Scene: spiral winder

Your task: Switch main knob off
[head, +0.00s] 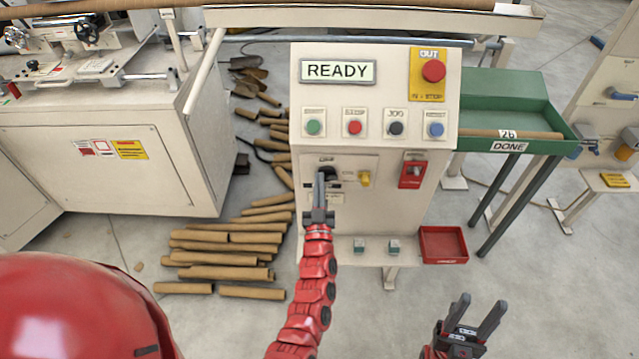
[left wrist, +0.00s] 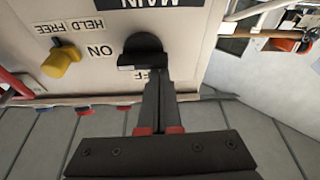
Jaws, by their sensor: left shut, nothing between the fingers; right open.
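The black main knob (left wrist: 143,50) is on the cream panel under a MAIN label, seen upside down in the left wrist view. The ON label (left wrist: 100,51) is beside it, and the OFF label is partly covered by my fingers. In the head view the knob (head: 327,172) is partly hidden behind my left gripper (head: 320,178). My left gripper is shut and empty, its tips (left wrist: 154,76) right at the knob's edge; I cannot tell whether they touch. My right gripper (head: 474,312) is open and empty, low at the right, away from the panel.
A yellow knob (head: 365,178) and a red switch (head: 412,172) sit right of the main knob. Above are several push buttons, a READY display (head: 338,71) and a red stop button (head: 433,71). A red tray (head: 443,258) is below right. Cardboard tubes (head: 225,259) lie on the floor left.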

